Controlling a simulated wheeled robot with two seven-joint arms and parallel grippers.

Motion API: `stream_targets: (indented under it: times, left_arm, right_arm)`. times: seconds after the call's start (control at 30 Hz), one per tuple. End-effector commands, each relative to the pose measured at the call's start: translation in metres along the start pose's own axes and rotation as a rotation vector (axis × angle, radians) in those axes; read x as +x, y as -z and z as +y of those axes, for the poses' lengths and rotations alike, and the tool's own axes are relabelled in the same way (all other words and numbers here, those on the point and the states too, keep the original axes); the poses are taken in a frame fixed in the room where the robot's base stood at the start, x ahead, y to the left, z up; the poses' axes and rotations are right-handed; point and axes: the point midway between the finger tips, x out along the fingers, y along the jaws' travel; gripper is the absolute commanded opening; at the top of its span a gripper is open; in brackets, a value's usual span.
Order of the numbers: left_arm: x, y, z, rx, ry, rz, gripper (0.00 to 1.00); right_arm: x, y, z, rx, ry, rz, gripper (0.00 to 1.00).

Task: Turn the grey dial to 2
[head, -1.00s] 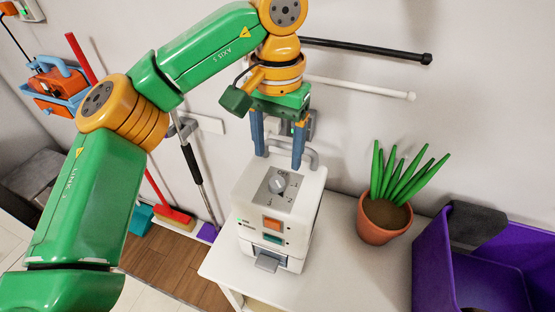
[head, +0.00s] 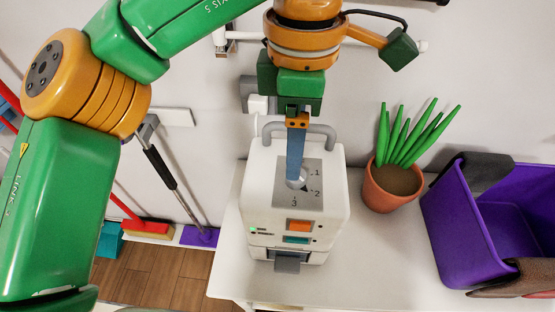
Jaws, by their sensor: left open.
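The grey dial (head: 298,184) sits on a grey panel on the sloping top of a white machine (head: 335,215). The panel shows marks 1, 2 and 3 around the dial's right and lower sides. The dial is partly hidden by a finger, and I cannot tell exactly which mark it points at. My left gripper (head: 296,179) is open, pointing down over the dial. Its blue fingers line up one behind the other from here, and the near fingertip overlaps the dial. I cannot tell whether it touches. My right gripper is not in view.
The machine stands on a white table (head: 375,250), with a grey handle (head: 325,132) behind the panel. A potted plant (head: 388,192) and a purple bin (head: 460,225) with dark cloths stand to the right. Brooms lean on the wall at left.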

Motion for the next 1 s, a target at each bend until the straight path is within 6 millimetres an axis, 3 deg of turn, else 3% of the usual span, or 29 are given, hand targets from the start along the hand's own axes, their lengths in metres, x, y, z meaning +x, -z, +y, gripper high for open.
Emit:
stream_targets:
  times: [0.03, 0.23, 0.53, 0.57, 0.8, 0.83, 1.0]
  left_arm:
    - [0.016, 0.0, -0.001, 0.003, 0.003, -0.001, 0.72]
    - [0.047, 0.001, 0.0, 0.002, 0.001, -0.001, 0.72]
    - [0.055, 0.0, 0.0, 0.002, 0.0, -0.001, 0.72]
    - [0.055, 0.0, 0.0, 0.002, 0.0, -0.001, 0.69]
    - [0.055, 0.0, 0.0, 0.003, 0.0, -0.001, 0.04]
    - [0.055, 0.0, 0.0, 0.003, 0.0, -0.001, 0.0]
    - [0.057, 0.001, 0.001, -0.084, 0.0, -0.001, 0.0]
  right_arm:
    - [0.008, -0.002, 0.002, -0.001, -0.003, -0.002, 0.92]
    - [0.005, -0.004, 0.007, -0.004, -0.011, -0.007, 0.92]
    - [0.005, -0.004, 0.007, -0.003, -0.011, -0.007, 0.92]
    - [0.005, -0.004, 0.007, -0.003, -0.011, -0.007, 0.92]
    - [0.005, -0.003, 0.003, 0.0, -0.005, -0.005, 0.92]
    - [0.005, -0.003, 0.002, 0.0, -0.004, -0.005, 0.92]
    - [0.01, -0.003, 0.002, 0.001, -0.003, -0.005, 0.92]
